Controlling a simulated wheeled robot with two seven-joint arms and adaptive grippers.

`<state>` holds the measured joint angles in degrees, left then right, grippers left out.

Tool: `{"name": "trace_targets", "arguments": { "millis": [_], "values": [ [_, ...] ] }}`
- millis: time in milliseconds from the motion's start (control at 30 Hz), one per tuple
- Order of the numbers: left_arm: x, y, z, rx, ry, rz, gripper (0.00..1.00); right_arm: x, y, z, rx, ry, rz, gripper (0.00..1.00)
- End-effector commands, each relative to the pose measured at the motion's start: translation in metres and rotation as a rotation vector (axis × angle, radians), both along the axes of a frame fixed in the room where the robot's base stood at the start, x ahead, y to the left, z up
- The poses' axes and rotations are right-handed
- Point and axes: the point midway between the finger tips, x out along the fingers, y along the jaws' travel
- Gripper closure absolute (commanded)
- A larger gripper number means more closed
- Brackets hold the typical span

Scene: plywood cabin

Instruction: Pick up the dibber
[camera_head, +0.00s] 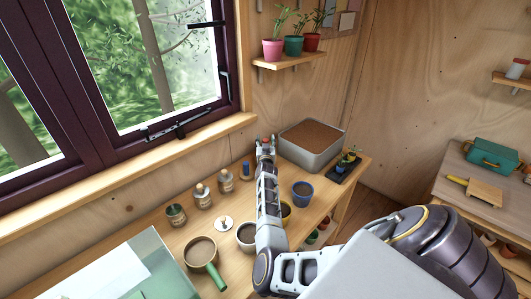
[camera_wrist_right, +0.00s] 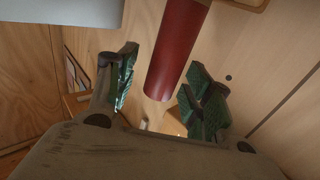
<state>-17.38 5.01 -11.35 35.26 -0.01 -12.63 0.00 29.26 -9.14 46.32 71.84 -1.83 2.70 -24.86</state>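A dark red, smooth rounded cylinder (camera_wrist_right: 178,48), which looks like the dibber's handle, reaches down from the top of the right wrist view. Its end lies between the two fingers of my right gripper (camera_wrist_right: 160,82), with gaps visible on both sides. The fingers have dark green pads and stand apart. In the head view my right gripper (camera_head: 266,147) is small, at the far part of the bench beside the soil tray. The dibber is mostly hidden there behind the gripper. My left gripper is not in view.
A grey tray of soil (camera_head: 282,140) stands just right of the gripper. A blue pot (camera_head: 302,192), several tins (camera_head: 203,197) and a green-handled sieve (camera_head: 206,262) stand nearby on the bench. A shelf with potted plants (camera_head: 290,62) hangs above.

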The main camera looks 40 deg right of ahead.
Motion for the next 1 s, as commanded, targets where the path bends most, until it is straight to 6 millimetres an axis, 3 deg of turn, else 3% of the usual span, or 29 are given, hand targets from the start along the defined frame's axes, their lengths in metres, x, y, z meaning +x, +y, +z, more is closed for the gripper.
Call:
{"name": "trace_targets", "arguments": {
  "millis": [33,400,767,1000],
  "values": [
    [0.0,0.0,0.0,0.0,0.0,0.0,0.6,0.0,0.0,0.0,0.0,0.0,0.0,0.54],
    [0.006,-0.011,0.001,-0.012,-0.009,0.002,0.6,0.0,0.0,0.0,-0.001,-0.001,0.0,0.99],
    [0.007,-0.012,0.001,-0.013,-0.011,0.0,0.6,0.0,0.0,0.003,-0.001,-0.001,0.0,1.0],
    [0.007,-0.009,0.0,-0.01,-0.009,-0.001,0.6,0.0,0.0,0.021,0.0,-0.003,0.0,1.0]
  ]
}}
